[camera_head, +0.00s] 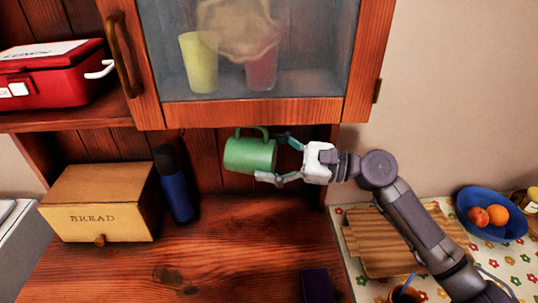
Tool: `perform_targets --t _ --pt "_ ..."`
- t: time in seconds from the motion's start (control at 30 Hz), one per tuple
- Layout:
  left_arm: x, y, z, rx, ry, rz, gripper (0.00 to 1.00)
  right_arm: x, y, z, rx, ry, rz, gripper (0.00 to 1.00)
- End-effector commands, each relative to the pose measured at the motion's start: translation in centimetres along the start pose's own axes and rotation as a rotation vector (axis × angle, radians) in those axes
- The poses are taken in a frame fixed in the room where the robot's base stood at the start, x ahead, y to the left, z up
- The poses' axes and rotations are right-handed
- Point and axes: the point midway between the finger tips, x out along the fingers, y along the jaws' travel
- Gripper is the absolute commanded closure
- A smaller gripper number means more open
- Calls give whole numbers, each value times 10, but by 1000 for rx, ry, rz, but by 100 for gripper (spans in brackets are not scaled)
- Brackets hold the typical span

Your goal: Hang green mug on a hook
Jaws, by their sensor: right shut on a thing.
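The green mug (249,154) is held in the air under the glass-fronted cabinet, above the dark wood counter. Its mouth faces left and its handle points up toward the cabinet's bottom edge. My right gripper (276,160) comes in from the right and is shut on the mug, with one finger above and one below its right end. No hook can be made out; any under the cabinet are hidden from this angle. My left gripper is not in view.
The cabinet door (250,112) hangs just above the mug. A bread box (100,203) and a blue bottle (176,190) stand at left. A red box (50,75) sits on the shelf. A blue fruit bowl (490,232) and cutting board (380,250) lie at right. The counter's middle is clear.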

Motion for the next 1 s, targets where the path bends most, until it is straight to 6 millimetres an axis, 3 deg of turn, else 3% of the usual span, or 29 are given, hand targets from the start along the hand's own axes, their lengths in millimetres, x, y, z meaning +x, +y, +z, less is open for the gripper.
perform_targets --t 0.07,0.1,0.23,0.67,1.0 --pt "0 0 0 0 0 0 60 0 0 1 -1 -2 -1 71" --pt "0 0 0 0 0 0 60 0 0 1 -1 -2 -1 20" --pt "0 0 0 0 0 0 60 0 0 1 -1 -1 -1 0" --pt "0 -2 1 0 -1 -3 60 -7 0 -2 1 4 0 0" --pt "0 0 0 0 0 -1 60 -74 0 -2 2 4 -2 0"
